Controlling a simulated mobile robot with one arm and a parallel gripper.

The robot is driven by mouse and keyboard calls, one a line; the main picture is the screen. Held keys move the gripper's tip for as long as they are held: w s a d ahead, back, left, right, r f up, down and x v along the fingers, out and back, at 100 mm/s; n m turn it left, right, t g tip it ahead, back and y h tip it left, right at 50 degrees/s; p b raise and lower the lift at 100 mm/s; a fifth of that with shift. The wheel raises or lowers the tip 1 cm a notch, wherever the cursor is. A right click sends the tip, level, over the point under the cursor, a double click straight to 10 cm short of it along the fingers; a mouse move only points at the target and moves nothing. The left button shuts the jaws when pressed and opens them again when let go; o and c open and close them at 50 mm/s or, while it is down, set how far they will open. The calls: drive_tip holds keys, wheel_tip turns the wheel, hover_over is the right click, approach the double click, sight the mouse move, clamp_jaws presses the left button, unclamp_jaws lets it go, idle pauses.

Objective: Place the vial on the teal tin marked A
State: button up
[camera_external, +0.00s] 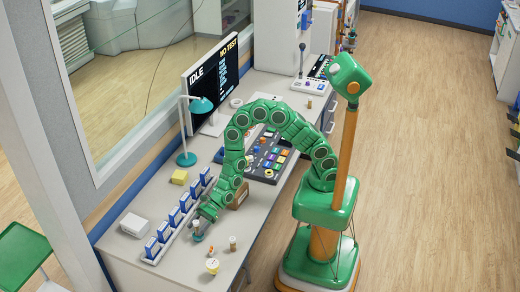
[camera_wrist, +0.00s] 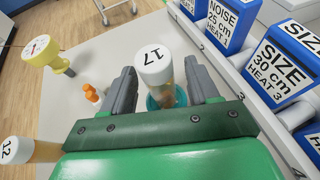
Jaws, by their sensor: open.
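A vial (camera_wrist: 153,66) with a white cap numbered 17 and an amber body stands between my gripper's fingers in the wrist view. Below it a round teal tin (camera_wrist: 153,103) shows around the vial's lower part. The vial appears to stand on or in it; the exact contact is hidden. No letter A is legible on the tin. My gripper (camera_wrist: 158,78) is open, one finger on each side of the vial, with a gap visible on the right. In the external view my gripper (camera_external: 208,211) is low over the desk's front end, with the tin (camera_external: 197,236) just below it.
A row of blue labelled boxes (camera_wrist: 280,62) runs close on the right in the wrist view. A teal lamp (camera_external: 187,159) stands farther back.

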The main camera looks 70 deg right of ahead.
drive_tip(key=shift+r, duration=0.1)
drive_tip(key=shift+d+r, duration=0.1)
drive_tip(key=shift+s+d+r, duration=0.2)
drive_tip(key=shift+d+r, duration=0.05)
drive_tip(key=shift+d, duration=0.35)
wheel_tip(320, 180, up, 8)
drive_tip(key=d, duration=0.1)
drive_tip(key=shift+s+f, duration=0.2)
drive_tip(key=shift+d, duration=0.1)
